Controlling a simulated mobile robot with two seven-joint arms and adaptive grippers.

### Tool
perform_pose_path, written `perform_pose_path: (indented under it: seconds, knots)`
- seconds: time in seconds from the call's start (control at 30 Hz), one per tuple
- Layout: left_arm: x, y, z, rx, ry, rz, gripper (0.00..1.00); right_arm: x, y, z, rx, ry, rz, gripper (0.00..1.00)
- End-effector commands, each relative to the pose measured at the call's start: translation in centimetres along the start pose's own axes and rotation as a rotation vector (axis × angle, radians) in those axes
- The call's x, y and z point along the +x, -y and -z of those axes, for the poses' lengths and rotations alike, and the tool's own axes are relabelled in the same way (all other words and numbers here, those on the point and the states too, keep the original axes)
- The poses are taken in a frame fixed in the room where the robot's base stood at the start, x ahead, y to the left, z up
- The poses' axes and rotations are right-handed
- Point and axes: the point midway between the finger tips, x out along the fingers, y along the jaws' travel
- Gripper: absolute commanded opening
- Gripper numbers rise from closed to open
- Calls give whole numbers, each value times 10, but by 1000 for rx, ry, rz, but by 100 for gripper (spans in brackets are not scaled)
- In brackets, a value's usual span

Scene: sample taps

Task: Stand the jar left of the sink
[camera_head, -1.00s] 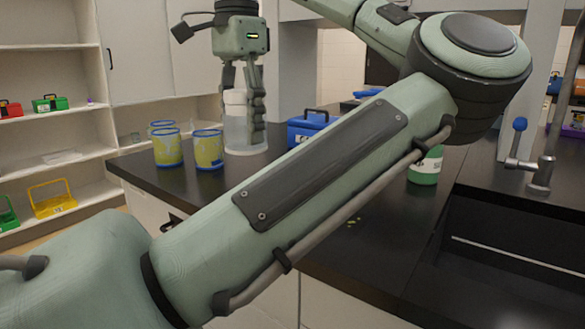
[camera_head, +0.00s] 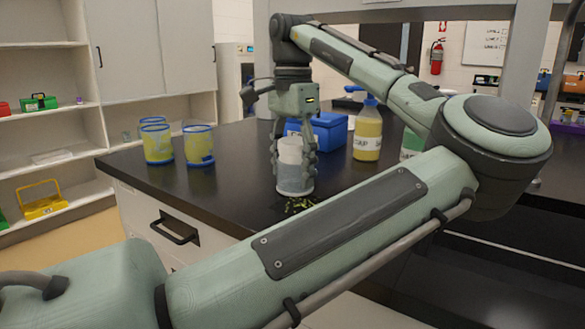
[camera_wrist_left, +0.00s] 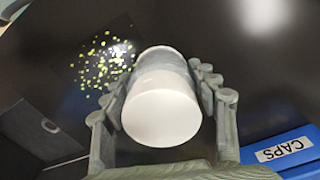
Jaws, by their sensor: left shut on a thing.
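The jar (camera_head: 294,182) is a clear, upright cylinder with a white lid. My left gripper (camera_head: 295,160) is shut on it from above, with fingers on both sides. The wrist view shows the white lid (camera_wrist_left: 162,115) between the fingers. The jar is close above or on the black counter, just behind some yellow-green specks (camera_head: 298,205); I cannot tell whether its base touches. The dark sink (camera_head: 500,268) is at the lower right, partly hidden by my left arm. My right gripper is not in view.
Several blue-rimmed yellow beakers (camera_head: 199,147) stand on the counter's left. A blue box (camera_head: 328,132), labelled CAPS in the wrist view (camera_wrist_left: 295,152), and a yellow bottle (camera_head: 367,135) stand behind the jar. The counter between beakers and jar is clear.

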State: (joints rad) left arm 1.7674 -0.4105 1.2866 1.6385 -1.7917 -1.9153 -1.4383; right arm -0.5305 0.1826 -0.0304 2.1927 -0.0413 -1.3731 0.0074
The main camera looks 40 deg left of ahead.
Motion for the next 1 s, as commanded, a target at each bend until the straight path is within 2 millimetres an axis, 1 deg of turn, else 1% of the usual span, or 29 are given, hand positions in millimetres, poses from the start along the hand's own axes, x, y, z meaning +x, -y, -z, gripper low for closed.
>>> perform_pose_path:
  seconds: [0.17, 0.33, 0.37, 0.5, 0.83, 0.93, 1.0]
  knots:
    - [-1, 0, 0, 1, -1, 1, 30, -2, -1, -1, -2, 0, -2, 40]
    - [4, 0, 0, 0, 0, 1, 30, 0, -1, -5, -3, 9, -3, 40]
    - [3, 0, 0, 0, 0, 1, 63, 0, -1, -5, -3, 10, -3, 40]
    - [2, 0, 0, 0, -1, 1, 80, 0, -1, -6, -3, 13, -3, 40]
    - [0, 0, 0, 0, -2, 1, 80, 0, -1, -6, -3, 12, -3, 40]
    - [-8, 1, 0, 0, -3, 2, 80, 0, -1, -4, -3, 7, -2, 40]
    - [-18, 1, 0, 0, -3, 4, 80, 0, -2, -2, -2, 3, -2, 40]
